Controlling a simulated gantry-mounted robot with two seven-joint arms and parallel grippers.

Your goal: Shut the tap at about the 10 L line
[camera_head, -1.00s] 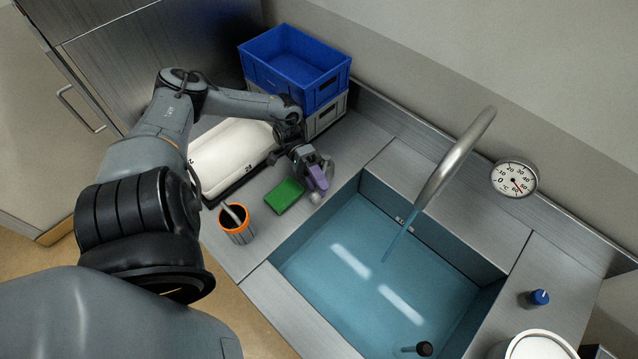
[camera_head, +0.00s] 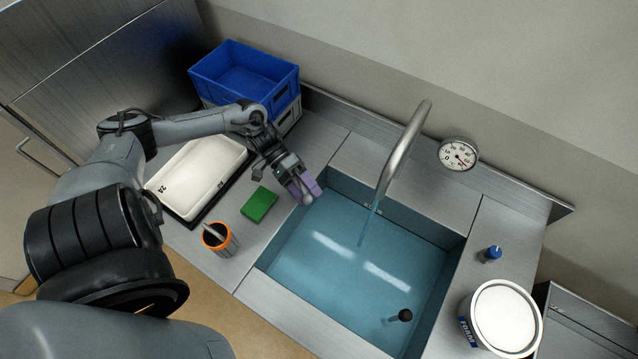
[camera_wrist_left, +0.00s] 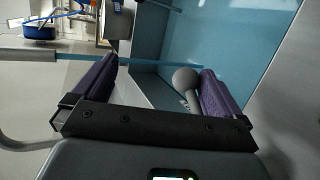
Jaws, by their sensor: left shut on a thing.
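My left gripper (camera_head: 308,196), with purple finger pads, is at the back-left rim of the basin (camera_head: 255,290). It is shut on a grey round-ended tap lever (camera_wrist_left: 186,80), which lies against the right finger in the left wrist view. The curved metal spout (camera_head: 400,150) hangs over the basin, and a thin blue water stream (camera_head: 366,228) runs from it. Blue water (camera_head: 350,262) covers the basin floor. Small marks (camera_head: 373,206) show on the basin's back wall, too small to read. My right gripper is not in view.
Left of the basin are a green sponge (camera_head: 259,204), an orange-rimmed cup (camera_head: 218,238) and a white tray (camera_head: 198,175). A blue crate (camera_head: 245,78) stands behind. A black-topped post (camera_head: 404,315) stands in the basin.

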